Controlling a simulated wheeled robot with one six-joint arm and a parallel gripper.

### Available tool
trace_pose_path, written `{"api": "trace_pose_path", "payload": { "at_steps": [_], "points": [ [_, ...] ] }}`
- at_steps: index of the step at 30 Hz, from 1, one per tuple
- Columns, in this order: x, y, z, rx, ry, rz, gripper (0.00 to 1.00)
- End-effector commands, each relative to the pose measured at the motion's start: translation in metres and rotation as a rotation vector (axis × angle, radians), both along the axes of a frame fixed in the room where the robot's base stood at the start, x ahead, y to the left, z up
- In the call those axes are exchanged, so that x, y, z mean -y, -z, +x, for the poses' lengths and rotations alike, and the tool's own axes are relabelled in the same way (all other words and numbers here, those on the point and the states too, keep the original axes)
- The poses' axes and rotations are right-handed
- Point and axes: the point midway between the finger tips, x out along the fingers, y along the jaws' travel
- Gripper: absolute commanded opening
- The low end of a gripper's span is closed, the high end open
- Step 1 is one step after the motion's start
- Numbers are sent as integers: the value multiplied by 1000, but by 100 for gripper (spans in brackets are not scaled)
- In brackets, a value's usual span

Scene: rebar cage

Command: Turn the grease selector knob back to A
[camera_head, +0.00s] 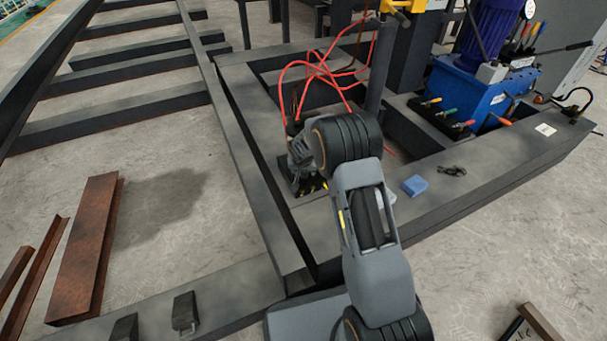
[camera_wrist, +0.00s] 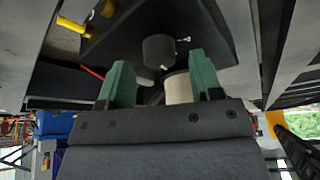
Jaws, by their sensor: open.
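In the wrist view a short dark round knob (camera_wrist: 158,50) stands out from a dark panel (camera_wrist: 205,22), with a small light pin beside it. It looks like the selector knob; no letter A or pointer position is readable. My gripper (camera_wrist: 160,62) has two green fingers set apart, pointing at the panel on either side of the knob. I cannot tell whether either finger touches it. A pale cylinder (camera_wrist: 178,89) sits between the fingers, nearer the camera. In the head view my arm hides the knob and most of my gripper, near a black base with yellow marks (camera_head: 306,188).
Red hoses (camera_head: 325,72) loop above the spot where my arm reaches. A dark post (camera_head: 380,65) stands close to the right. A blue cloth (camera_head: 414,186) lies on the steel beam, and a blue hydraulic unit (camera_head: 470,95) with coloured levers stands farther right.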

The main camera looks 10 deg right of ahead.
Motion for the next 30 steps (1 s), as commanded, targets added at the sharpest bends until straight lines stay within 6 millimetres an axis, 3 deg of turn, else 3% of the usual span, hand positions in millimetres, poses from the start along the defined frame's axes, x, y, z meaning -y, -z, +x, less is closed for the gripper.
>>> {"api": "trace_pose_path", "payload": {
  "at_steps": [6, 16, 30],
  "points": [
    [2, 13, 5, 0, 0, 0, 59],
    [2, 14, 5, 0, 0, 0, 59],
    [2, 13, 5, 0, 0, 0, 14]
  ]
}}
